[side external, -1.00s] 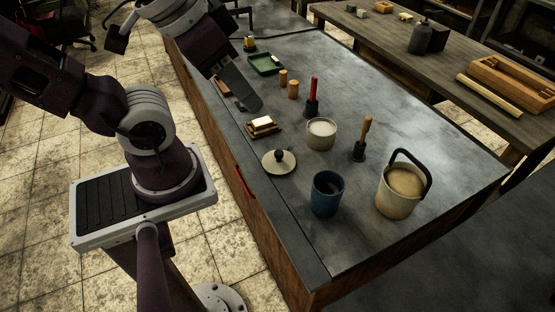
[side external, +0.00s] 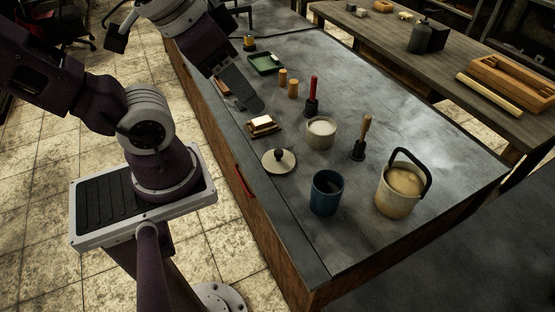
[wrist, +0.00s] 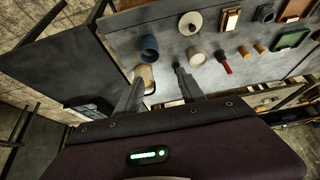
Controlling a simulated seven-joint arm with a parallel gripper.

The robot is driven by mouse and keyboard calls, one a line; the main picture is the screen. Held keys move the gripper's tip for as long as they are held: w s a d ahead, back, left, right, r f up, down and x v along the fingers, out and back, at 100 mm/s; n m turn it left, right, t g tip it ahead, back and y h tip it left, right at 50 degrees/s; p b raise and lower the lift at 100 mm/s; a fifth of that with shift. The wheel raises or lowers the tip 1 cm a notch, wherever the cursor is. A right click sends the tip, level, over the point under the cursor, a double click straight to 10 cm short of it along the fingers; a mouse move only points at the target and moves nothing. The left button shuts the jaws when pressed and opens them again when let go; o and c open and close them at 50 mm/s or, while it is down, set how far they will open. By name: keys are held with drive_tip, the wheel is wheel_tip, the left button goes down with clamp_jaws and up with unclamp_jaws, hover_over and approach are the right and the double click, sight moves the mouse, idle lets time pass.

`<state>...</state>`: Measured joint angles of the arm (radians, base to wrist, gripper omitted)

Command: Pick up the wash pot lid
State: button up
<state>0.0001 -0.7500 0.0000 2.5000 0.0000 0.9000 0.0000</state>
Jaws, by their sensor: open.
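The lid (side external: 279,160) is a round cream disc with a dark knob. It lies flat on the dark bench near its front edge, left of the blue cup. It also shows near the top of the wrist view (wrist: 187,27). My gripper (side external: 250,103) hangs above the bench in the side view, up and left of the lid and apart from it. In the wrist view its two fingers (wrist: 159,74) are spread with nothing between them. A pale pot (side external: 320,134) with white contents stands right of the lid.
A blue cup (side external: 326,193) and a cream bucket (side external: 396,195) with a dark handle stand to the right. A small block stack (side external: 262,127), a red-handled tool (side external: 312,97), a wooden-handled tool (side external: 362,142) and a green tray (side external: 265,62) are on the bench.

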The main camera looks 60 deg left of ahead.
drive_tip(key=m+g+y, duration=0.3)
drive_tip(key=m+y, duration=1)
drive_tip(key=m, duration=0.7)
hover_over(279, 153)
drive_tip(key=f, duration=2.4)
drive_tip(key=shift+a+f, duration=0.2)
drive_tip(key=shift+a, duration=0.05)
wheel_tip(279, 153, down, 7)
drive_tip(key=shift+f, duration=0.1)
drive_tip(key=x, duration=0.3)
drive_tip(key=shift+w, duration=0.1)
clamp_jaws()
